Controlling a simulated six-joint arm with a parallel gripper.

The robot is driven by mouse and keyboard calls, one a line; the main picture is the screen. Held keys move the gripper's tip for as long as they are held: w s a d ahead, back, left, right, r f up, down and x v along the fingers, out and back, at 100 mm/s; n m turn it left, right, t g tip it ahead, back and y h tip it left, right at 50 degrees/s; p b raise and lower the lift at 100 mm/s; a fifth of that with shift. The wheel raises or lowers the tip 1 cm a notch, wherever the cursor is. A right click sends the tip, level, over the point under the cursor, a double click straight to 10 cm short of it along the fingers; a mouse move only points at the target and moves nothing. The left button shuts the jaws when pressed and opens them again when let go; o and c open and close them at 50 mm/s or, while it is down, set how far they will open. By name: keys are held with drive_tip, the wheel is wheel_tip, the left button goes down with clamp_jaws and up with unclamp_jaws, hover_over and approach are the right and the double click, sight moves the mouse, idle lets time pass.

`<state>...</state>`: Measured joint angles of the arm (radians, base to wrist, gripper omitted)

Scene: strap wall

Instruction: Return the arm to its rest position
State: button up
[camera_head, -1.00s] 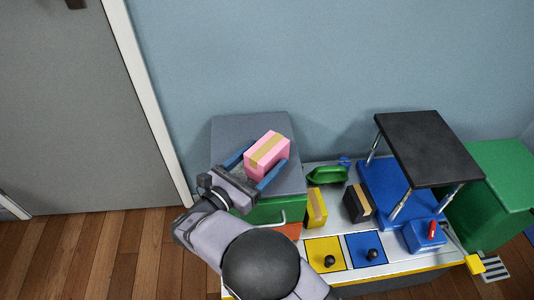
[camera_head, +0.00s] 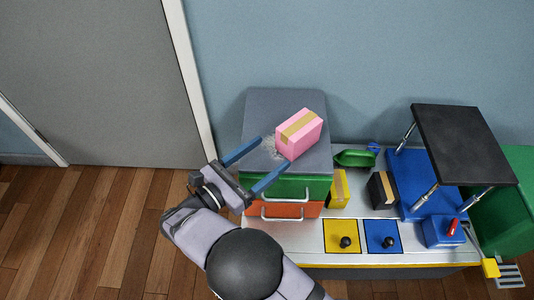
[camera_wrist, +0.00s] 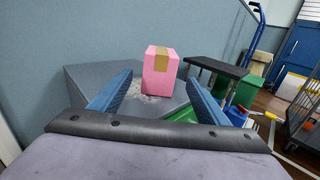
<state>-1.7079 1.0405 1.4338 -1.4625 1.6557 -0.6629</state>
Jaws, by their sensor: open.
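My gripper (camera_head: 254,165) is open and empty, its two blue fingers apart. It is at the front left of the grey-topped drawer cabinet (camera_head: 262,108). The pink box (camera_head: 300,135) with a tan tape stripe rests on the cabinet top, beyond the fingertips and apart from them. In the wrist view the pink box (camera_wrist: 158,76) stands ahead between the fingers, on the grey top (camera_wrist: 88,75).
Green (camera_head: 290,187) and orange (camera_head: 283,210) drawers sit under the grey top. On the bench to the right are a yellow box (camera_head: 338,188), a black box (camera_head: 380,190) and a black raised platform (camera_head: 465,143). Open floor (camera_head: 80,235) lies left.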

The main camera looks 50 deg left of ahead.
drive_tip(key=shift+r, duration=0.1)
drive_tip(key=w+d+r+m+g+h+p, duration=0.2)
drive_tip(key=w+d+r+m+h+p, duration=0.15)
drive_tip(key=d+r+p, duration=0.3)
drive_tip(key=w+d+f+m+g+h+b, duration=0.1)
drive_tip(key=w+d+f+m+g+h, duration=0.3)
drive_tip(key=d, duration=0.6)
drive_tip(key=w+d+f+m+g+h+b, duration=0.1)
drive_tip(key=w+d+f+m+g, duration=0.1)
drive_tip(key=w+d+m+g, duration=0.5)
drive_tip(key=s+d+f+m+g+y+b, duration=0.1)
drive_tip(key=s+d+f+m+g+y, duration=0.2)
drive_tip(key=d+m, duration=0.45)
drive_tip(key=s+d+f+m+y+b, duration=0.1)
drive_tip(key=s+d+m+y+b, duration=0.2)
drive_tip(key=d+m, duration=0.5)
drive_tip(key=s+d+f+m+g+y, duration=0.25)
drive_tip(key=s+d+m, duration=0.3)
drive_tip(key=d, duration=0.45)
wheel_tip(320, 180, up, 38)
drive_tip(key=p, duration=3.7)
drive_tip(key=shift+w+a+p, duration=0.3)
drive_tip(key=shift+p, duration=0.1)
